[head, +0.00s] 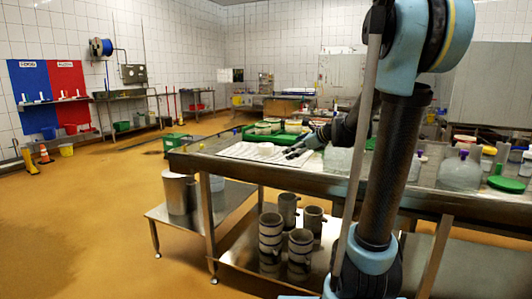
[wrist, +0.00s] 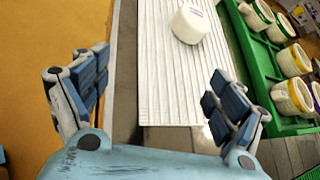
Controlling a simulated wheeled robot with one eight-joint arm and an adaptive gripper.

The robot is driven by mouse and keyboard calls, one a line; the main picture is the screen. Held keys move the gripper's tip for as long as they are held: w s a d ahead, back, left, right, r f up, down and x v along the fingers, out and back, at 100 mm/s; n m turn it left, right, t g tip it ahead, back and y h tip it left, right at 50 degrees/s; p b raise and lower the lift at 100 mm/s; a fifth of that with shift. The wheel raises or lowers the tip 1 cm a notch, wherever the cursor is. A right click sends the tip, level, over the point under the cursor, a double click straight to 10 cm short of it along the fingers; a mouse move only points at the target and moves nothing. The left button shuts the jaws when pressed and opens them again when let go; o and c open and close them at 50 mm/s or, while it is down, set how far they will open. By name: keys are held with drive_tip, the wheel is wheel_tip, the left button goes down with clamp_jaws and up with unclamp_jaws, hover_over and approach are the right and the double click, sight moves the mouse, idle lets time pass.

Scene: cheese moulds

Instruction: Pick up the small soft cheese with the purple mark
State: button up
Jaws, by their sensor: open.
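A small white soft cheese (wrist: 189,25) with a purple mark on its top sits on a white ribbed mat (wrist: 170,95) in the wrist view, near the top edge of the picture. My gripper (wrist: 158,72) is open and empty, with its two fingers spread wide to left and right. The cheese is beyond the fingertips, a little right of the midline between them, and nothing touches it.
The steel table (head: 205,163) ends left of the mat. Clear jars (head: 459,174) stand at the table's right. Grey metal containers (head: 271,245) stand on the shelf below.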

sight(272, 147)
drive_tip(key=w+m, duration=0.1)
drive_tip(key=w, duration=0.1)
drive_tip(key=w+r+m, duration=0.1)
drive_tip(key=w+m+t+y, duration=0.1)
drive_tip(key=w, duration=0.1)
drive_tip(key=shift+w+a+r+m, duration=0.2)
drive_tip(key=shift+w+r+m, duration=0.1)
drive_tip(key=shift+r+m, duration=0.1)
drive_tip(key=x, duration=1)
drive_tip(key=shift+w+a, duration=0.2)
drive_tip(key=shift+w, duration=0.05)
drive_tip(key=shift+x, duration=3.4)
drive_tip(key=shift+d+f, duration=0.1)
drive_tip(key=shift+d, duration=0.1)
drive_tip(key=shift+c, duration=0.3)
drive_tip(key=c, duration=0.9)
